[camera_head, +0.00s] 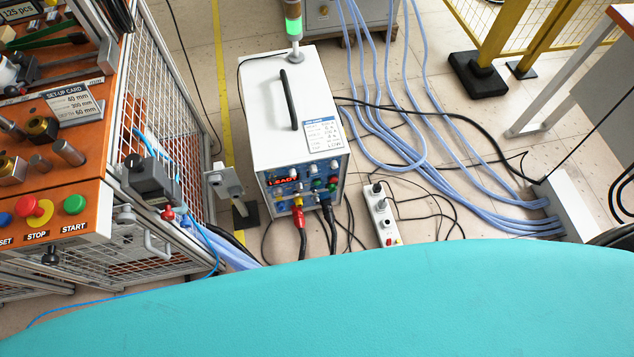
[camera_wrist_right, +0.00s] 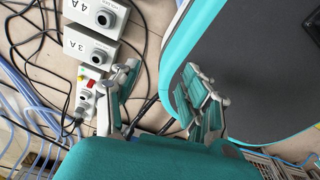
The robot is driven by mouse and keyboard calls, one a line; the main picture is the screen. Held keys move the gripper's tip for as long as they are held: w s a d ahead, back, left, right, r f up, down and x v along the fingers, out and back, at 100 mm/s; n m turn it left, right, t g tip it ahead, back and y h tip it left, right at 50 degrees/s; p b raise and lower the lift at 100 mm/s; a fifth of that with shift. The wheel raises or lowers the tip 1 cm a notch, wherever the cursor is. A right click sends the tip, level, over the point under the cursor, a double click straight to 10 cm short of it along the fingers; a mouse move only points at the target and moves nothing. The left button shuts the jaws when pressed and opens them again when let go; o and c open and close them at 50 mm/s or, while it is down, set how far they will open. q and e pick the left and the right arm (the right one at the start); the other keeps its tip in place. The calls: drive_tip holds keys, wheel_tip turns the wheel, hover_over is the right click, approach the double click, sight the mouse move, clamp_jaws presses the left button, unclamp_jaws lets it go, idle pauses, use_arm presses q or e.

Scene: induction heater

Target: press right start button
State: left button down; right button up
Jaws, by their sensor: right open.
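A green button (camera_head: 75,204) labelled START sits on the front of the orange panel (camera_head: 112,190) at the left of the head view. Left of it are a red STOP button on a yellow base (camera_head: 38,211) and a partly cut-off blue button (camera_head: 5,219). No other button labelled START shows. My right gripper (camera_wrist_right: 160,70) shows only in the wrist view, with its two teal fingers spread apart and nothing between them. No button shows near it in that view. My left gripper is in neither view.
A white heater unit (camera_head: 289,113) with a black handle and lit display stands on the floor. Blue hoses (camera_head: 385,110) and a power strip (camera_head: 380,213) lie to its right. Grey boxes marked 4A (camera_wrist_right: 103,15) and 3A (camera_wrist_right: 90,47) are near the right gripper's left finger.

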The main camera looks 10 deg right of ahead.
drive_tip(key=shift+c, duration=0.3)
clamp_jaws()
drive_tip(key=shift+d, duration=0.1)
idle(1.2)
